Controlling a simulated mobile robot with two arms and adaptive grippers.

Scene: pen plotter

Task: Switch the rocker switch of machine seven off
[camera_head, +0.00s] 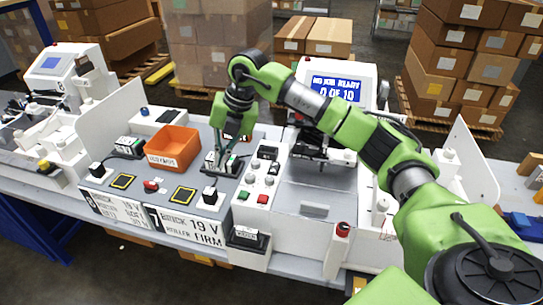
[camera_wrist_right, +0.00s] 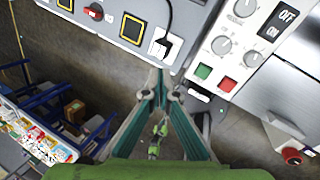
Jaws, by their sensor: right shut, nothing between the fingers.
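A black rocker switch with white OFF and ON lettering (camera_wrist_right: 278,24) shows in the right wrist view at the upper right, on the white control panel. I cannot tell which side is pressed. My left gripper is out of view.
Knobs (camera_wrist_right: 244,8) plus green (camera_wrist_right: 204,71) and red buttons (camera_wrist_right: 226,84) share the panel. A red emergency knob (camera_head: 343,230) sits front right. An orange bin (camera_head: 173,148) stands left. The screen (camera_head: 336,83) reads "NO JOB READY 0 OF 10".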

